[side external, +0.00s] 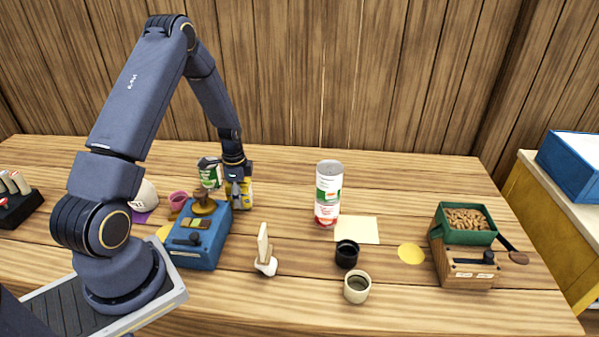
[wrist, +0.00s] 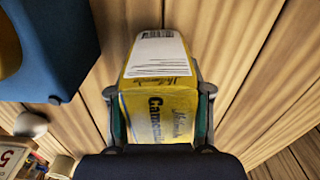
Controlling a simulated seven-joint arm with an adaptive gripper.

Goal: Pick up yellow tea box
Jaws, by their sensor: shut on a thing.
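The yellow tea box (wrist: 157,92) shows large in the wrist view, with a white barcode label and the word "Camomile" on it. My gripper (wrist: 160,105) is shut on it, one finger against each side. In the side external view my gripper (side external: 238,188) points down behind the blue scale, and a yellow part of the tea box (side external: 248,194) shows beside the fingers. The rest of the box is hidden there by the gripper and the scale. I cannot tell whether its base touches the table.
A tall white can (side external: 328,194), a black cup (side external: 347,253) and a wooden box of nuts (side external: 464,262) stand rightward. The table's back is clear.

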